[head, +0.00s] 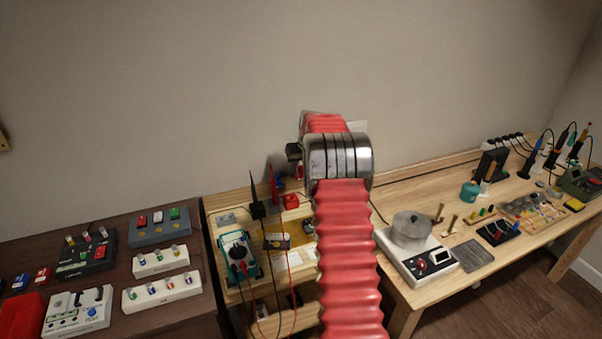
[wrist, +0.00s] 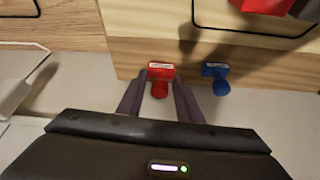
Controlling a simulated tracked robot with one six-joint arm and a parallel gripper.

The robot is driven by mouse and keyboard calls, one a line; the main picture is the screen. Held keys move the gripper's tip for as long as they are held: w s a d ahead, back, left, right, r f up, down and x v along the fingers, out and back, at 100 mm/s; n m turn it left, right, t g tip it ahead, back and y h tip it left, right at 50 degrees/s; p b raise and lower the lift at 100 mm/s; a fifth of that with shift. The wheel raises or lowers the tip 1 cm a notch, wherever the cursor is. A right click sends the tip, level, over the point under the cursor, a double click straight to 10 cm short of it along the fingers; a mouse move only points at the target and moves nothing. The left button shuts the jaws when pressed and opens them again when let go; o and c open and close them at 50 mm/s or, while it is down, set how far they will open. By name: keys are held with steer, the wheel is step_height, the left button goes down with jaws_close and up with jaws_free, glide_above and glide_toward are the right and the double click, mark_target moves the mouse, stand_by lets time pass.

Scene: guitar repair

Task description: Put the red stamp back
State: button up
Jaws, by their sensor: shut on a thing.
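The red stamp (wrist: 161,72) is between the two fingers of my gripper (wrist: 159,100) in the wrist view. It has a block end with a pale label and a rounded red knob pointing towards me. My gripper is shut on it. A blue stamp (wrist: 215,72) of the same shape is just to the right, apart from my fingers, in front of a wooden face.
A wooden panel with dark outlines (wrist: 220,18) is beyond the stamps, with a red object (wrist: 262,5) on it. In the head view, a red box (head: 291,201) and a teal meter (head: 238,257) with cables stand on the wooden shelf unit.

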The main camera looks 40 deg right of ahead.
steer(key=shift+f, duration=0.4)
steer(key=o, duration=0.8)
steer(key=shift+f, duration=0.1)
steer(key=shift+o, duration=0.2)
steer(key=v, duration=1.2)
